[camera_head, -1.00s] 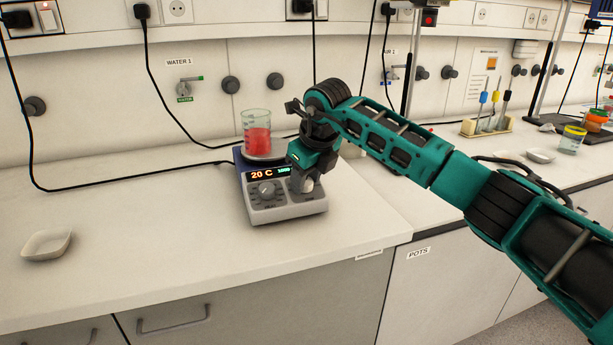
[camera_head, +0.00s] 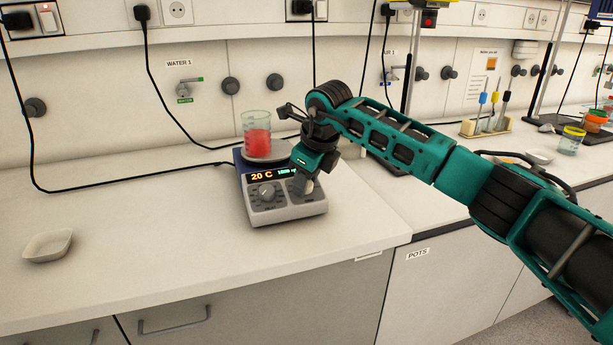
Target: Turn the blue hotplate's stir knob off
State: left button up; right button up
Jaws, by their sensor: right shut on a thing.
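The blue hotplate (camera_head: 256,212) stands on the white bench, its grey control panel facing me. Its display (camera_head: 272,175) reads 20 C in orange, with small green-blue characters at the right, partly covered by my gripper. The left knob (camera_head: 267,191) is in clear view. My right gripper (camera_head: 301,188) reaches down to the right side of the panel and is shut on the right-hand knob, the stir knob, which its fingers hide. A glass beaker (camera_head: 257,136) of red liquid stands on the hotplate's top plate. My left gripper is not in view.
A white weighing dish (camera_head: 48,245) lies at the far left of the bench. Black cables run along the back wall. A rack (camera_head: 486,127) with several pipette-like tools and some jars (camera_head: 571,140) stand at the right.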

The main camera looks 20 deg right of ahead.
jog(key=n+p, duration=0.1)
jog(key=n, duration=0.4)
jog(key=shift+r+n, duration=0.1)
jog(key=shift+n, duration=0.3)
jog(key=n+p, duration=0.1)
jog(key=n, duration=0.4)
jog(key=shift+g, duration=0.4)
jog(key=n, duration=0.5)
jog(key=shift+n+g+p, duration=0.3)
jog(key=shift+n+p, duration=0.05)
jog(key=shift+n, duration=0.05)
jog(key=n, duration=0.4)
jog(key=shift+n+g, duration=0.3)
jog(key=o, duration=1)
jog(key=shift+o, duration=0.2)
jog(key=a+v, duration=0.1)
jog(key=v, duration=1.1)
jog(key=shift+s+d+r, duration=0.15)
jog(key=shift+d+r, duration=0.2)
jog(key=shift+d, duration=0.05)
